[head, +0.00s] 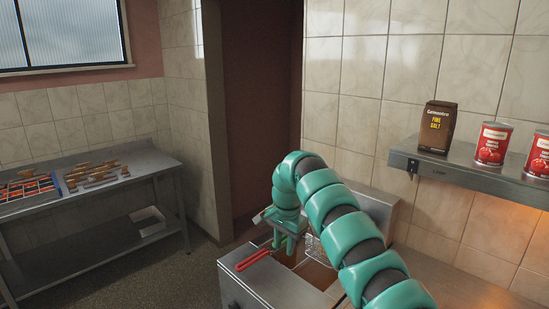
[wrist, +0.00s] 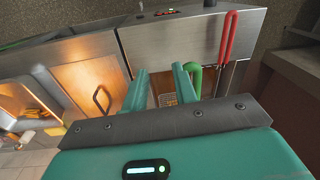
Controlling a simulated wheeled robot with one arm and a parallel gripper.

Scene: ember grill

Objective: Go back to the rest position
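My gripper (head: 286,243) hangs over the fryer in the head view, at the end of my green arm. In the wrist view its two green fingers (wrist: 160,78) stand apart with nothing held between them. A green handle (wrist: 194,72) shows just right of the right finger; I cannot tell if they touch. The fryer (head: 245,285) is a steel unit with brown oil, below my gripper. A red handle (head: 253,260) lies over its front left, and it also shows in the wrist view (wrist: 229,36). A wire basket (head: 316,247) is partly hidden behind my arm.
A steel wall shelf (head: 460,170) at right carries a salt bag (head: 437,127) and red cans (head: 492,144). A steel table (head: 115,190) at left holds a rack of brown pieces (head: 95,175) and a tray (head: 28,188). Floor (head: 200,267) is clear between table and fryer.

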